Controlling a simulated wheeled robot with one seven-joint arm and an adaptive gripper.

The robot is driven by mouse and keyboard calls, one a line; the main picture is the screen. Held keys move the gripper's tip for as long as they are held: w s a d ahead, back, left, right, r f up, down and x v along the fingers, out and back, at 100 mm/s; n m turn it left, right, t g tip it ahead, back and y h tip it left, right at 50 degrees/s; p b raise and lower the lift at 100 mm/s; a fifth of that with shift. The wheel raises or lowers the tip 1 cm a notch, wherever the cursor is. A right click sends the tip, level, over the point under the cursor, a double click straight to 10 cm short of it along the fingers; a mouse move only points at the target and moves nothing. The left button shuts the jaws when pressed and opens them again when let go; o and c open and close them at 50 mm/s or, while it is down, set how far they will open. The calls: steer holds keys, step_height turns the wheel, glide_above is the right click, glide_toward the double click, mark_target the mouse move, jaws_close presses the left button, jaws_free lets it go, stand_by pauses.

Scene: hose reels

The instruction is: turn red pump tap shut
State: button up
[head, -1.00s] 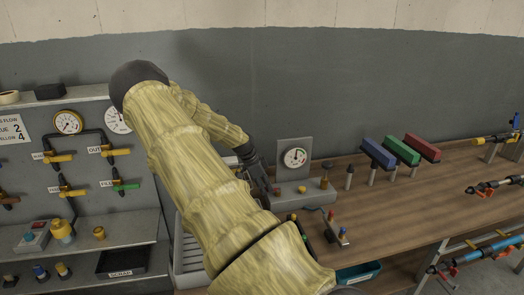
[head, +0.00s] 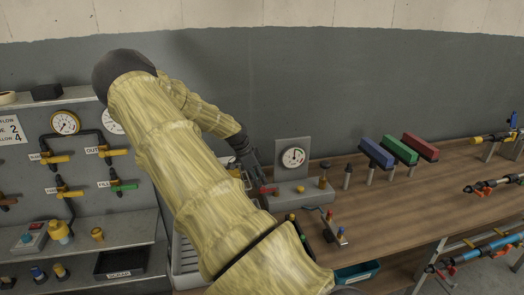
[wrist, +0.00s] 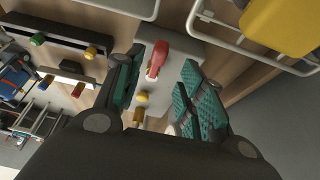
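The red pump tap (head: 268,190) is a small red lever at the left end of a grey block (head: 300,192) on the wooden bench, in front of a round gauge (head: 293,158). My gripper (head: 257,178) is at the tap, pointing down towards it. In the wrist view the red lever (wrist: 159,56) shows between the tips of my two teal-padded fingers (wrist: 160,75). The fingers stand apart with a gap to the lever on both sides.
Blue, green and red blocks (head: 403,150) stand on posts to the right. A small rack with coloured knobs (head: 328,228) lies in front of the grey block. A panel of yellow and green taps (head: 117,170) is at the left. The bench's middle right is clear.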

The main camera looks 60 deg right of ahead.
steer(key=v, duration=0.7)
steer(key=shift+r, duration=0.15)
steer(key=shift+w, duration=0.1)
